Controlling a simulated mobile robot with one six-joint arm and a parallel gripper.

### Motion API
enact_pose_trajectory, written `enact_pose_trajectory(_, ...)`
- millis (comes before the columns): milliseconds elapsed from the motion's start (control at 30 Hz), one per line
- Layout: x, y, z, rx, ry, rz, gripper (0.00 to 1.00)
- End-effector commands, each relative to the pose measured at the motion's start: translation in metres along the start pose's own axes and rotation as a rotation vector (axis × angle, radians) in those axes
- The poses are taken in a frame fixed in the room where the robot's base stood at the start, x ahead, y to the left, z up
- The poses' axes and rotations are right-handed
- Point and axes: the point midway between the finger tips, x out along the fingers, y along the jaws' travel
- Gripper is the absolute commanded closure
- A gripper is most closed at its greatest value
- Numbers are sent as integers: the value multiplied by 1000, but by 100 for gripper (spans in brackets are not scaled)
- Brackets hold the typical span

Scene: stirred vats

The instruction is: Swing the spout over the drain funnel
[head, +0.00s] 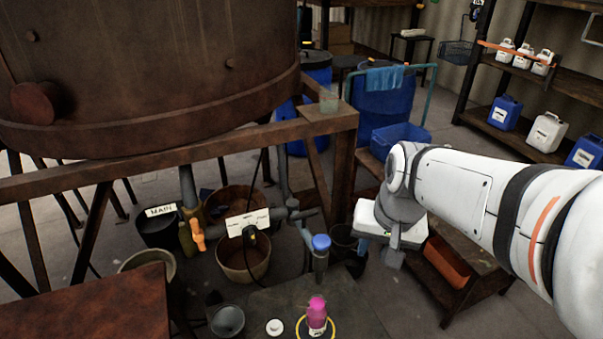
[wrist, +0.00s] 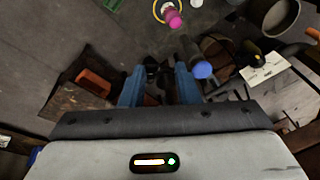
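A grey pipe with a blue cap (head: 321,243), which looks like the spout, stands at the end of the pipework under the vat. The blue cap also shows in the wrist view (wrist: 202,70), just right of my fingers. A dark grey round cup, which may be the drain funnel (head: 228,320), sits at the front left of the grey slab. My gripper (head: 378,252) hangs to the right of the blue-capped pipe, with a gap between them in the head view. In the wrist view my gripper (wrist: 160,74) has its blue fingers apart, with nothing visible between them.
A pink bottle (head: 317,315) in a yellow ring and a white disc (head: 274,327) are on the slab. A valve with an orange handle (head: 198,237), a label card (head: 248,222) and a bucket (head: 242,260) are to the left. A low shelf (head: 440,285) is right of my gripper.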

Motion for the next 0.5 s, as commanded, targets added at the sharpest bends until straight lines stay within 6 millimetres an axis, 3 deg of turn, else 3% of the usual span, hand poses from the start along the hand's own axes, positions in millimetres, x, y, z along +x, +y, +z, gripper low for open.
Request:
enact_pose_trajectory(33,6,-10,-18,62,-28,-20,67)
enact_pose_trajectory(100,14,-25,-39,158,-58,-49,62)
enact_pose_trajectory(267,40,-57,-87,376,-134,-104,62)
enact_pose_trajectory(500,98,-103,-150,701,-261,-157,62)
